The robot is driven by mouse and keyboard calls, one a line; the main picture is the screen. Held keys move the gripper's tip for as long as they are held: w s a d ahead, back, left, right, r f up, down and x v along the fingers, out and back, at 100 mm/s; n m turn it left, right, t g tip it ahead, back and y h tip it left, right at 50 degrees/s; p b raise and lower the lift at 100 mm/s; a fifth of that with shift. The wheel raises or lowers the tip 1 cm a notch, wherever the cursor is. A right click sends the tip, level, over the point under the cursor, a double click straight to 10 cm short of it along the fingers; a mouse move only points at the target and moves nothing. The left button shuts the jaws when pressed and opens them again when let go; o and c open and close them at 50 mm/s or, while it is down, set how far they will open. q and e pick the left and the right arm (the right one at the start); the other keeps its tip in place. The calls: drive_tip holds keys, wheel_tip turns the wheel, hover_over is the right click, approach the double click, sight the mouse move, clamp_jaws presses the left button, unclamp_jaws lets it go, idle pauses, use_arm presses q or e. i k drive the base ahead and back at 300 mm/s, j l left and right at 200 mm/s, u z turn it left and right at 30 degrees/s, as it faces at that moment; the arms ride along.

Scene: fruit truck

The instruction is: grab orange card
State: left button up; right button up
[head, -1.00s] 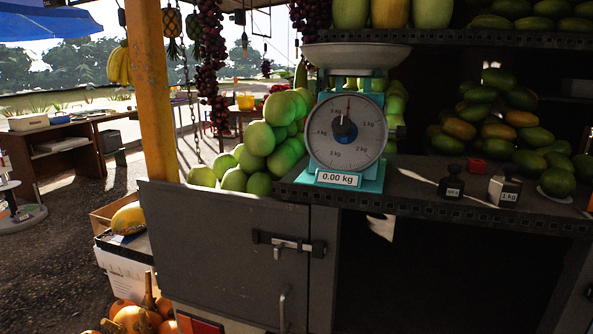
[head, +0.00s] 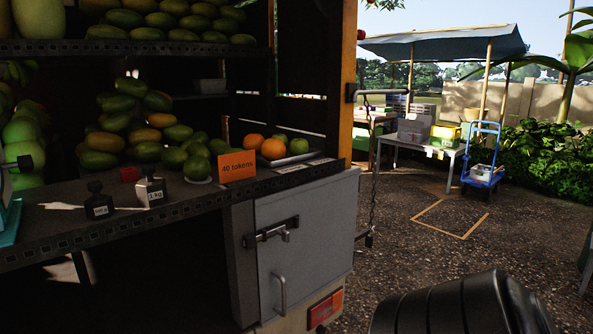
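An orange card (head: 237,167) reading "40 tokens" stands upright at the front edge of the truck's dark counter (head: 130,214), in the middle of the head view. Oranges and green fruit on a tray (head: 300,158) are just behind and right of it. A dark rounded part at the bottom right looks like my own arm. Neither gripper shows in the view.
A grey latched door (head: 305,240) is below. Open gravel lies right, with a table (head: 420,146) and a blue hand truck (head: 482,160).

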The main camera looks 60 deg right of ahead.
sight(236, 169)
drive_tip(key=z, duration=1.65)
drive_tip(key=i+l, duration=0.1)
drive_tip(key=l, duration=0.3)
drive_tip(key=i+l, duration=0.1)
drive_tip(key=l, duration=0.3)
drive_tip(key=i+l, duration=0.15)
drive_tip(key=l, duration=0.25)
drive_tip(key=i+l+u, duration=0.1)
drive_tip(key=l, duration=0.3)
